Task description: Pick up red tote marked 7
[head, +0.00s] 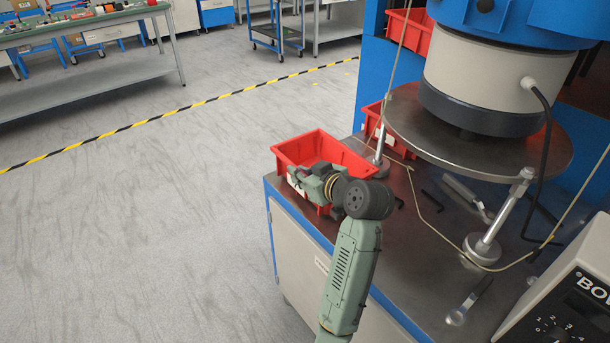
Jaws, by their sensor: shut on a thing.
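A red tote (319,147) stands at the left back corner of the metal-topped cabinet, open side up. My gripper (303,178) is at the tote's near wall, shut on it. My wrist and arm cover part of the tote's near side, and the fingertips are hard to make out. A small pale label shows at the tote's near left edge, but no number can be read. Whether the tote touches the cabinet top cannot be told.
A second red tote (375,122) stands behind, and another red bin (408,32) is higher up. A round metal plate (480,140) on posts carries the feeder bowl. Hex keys and tools lie on the cabinet top (415,250). The floor (150,220) at left is clear.

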